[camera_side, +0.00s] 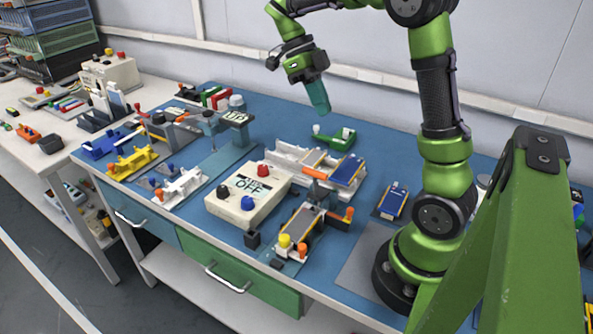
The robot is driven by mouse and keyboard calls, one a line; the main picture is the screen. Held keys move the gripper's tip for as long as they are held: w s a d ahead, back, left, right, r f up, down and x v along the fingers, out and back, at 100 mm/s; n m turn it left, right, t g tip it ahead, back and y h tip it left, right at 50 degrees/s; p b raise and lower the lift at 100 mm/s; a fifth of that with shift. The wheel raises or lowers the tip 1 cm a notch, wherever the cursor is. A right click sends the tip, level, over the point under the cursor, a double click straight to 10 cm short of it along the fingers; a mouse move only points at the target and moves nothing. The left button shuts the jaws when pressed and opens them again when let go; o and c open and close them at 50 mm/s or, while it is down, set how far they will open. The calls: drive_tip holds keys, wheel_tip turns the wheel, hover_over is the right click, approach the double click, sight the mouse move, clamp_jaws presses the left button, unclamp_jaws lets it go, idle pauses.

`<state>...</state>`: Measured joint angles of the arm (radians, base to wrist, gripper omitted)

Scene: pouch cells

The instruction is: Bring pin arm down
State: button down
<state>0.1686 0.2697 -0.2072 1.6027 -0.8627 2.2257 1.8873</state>
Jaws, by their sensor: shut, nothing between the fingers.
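My gripper (321,108) hangs above the back of the blue bench, its teal fingers closed and empty. It is well apart from the fixtures below. I cannot tell for sure which part is the pin arm. A fixture (303,222) at the bench's front edge holds a flat cell and has a yellow knob (285,240), an orange knob (302,250) and another orange knob (348,213). A dark upright part (318,190) stands at its back end. Whether an arm there is raised or lowered is too small to tell.
A cream control box (247,198) with red, blue and black buttons stands left of the fixture. A white tray (290,155) with cells and a green holder (335,138) lie behind. A grey-blue press-like stand (228,145) and coloured clamps fill the left. Another cell (393,200) lies near my base.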

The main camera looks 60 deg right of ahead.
drive_tip(key=d+r+m+t+y, duration=0.1)
drive_tip(key=d+r+t, duration=0.1)
drive_tip(key=y, duration=0.2)
approach(318, 172)
wheel_tip(318, 172, down, 5)
drive_tip(key=s, duration=0.2)
drive_tip(key=shift+w+a+f+m, duration=0.15)
drive_tip(key=shift+a+f+m, duration=0.2)
drive_tip(key=shift+a, duration=0.2)
drive_tip(key=a, duration=0.1)
drive_tip(key=a+f, duration=0.1)
drive_tip(key=a, duration=0.1)
drive_tip(key=shift+a+f, duration=0.1)
drive_tip(key=shift+f, duration=0.05)
